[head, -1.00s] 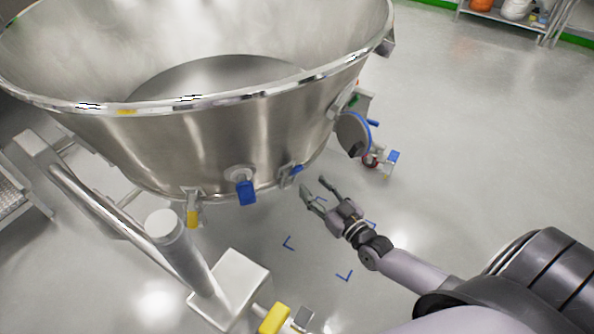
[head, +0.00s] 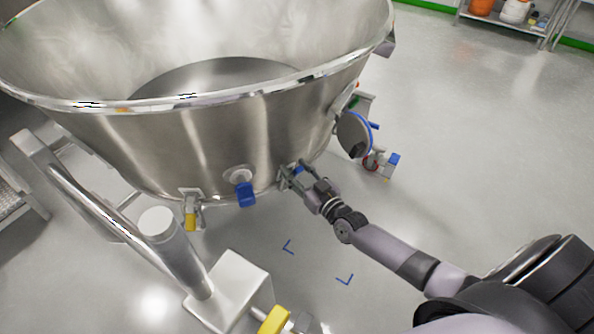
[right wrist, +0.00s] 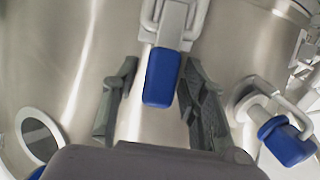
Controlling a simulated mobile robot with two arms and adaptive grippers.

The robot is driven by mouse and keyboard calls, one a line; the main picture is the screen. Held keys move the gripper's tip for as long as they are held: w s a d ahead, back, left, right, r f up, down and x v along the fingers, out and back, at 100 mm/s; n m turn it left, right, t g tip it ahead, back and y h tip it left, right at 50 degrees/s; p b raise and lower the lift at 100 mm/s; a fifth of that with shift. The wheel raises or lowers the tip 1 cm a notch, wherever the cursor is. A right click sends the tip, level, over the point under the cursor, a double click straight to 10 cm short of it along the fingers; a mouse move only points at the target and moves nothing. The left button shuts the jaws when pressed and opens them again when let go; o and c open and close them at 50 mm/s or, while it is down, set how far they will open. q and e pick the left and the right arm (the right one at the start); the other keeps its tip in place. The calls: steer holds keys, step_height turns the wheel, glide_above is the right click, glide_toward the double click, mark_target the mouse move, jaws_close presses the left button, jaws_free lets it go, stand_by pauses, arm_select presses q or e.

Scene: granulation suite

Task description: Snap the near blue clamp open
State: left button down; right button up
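The near blue clamp (head: 298,170) sits on the lower rim of the big steel bowl (head: 150,150), partly hidden by my right gripper (head: 293,174). In the right wrist view its blue handle (right wrist: 162,78) hangs from a steel latch loop. My right gripper's two dark fingers (right wrist: 160,95) are open on either side of the handle, with visible gaps. The handle looks flat along the bowl wall. A second blue-handled clamp (right wrist: 286,143) shows at the lower right of the wrist view. My left gripper is not in view.
A blue-handled fitting (head: 245,193) and a yellow clamp (head: 190,216) are on the bowl left of my gripper. A side port (head: 353,135) with a blue-topped valve (head: 391,160) juts out at right. A steel post (head: 175,255) stands in front. Floor at right is clear.

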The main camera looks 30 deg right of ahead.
jaws_close()
stand_by(0.6)
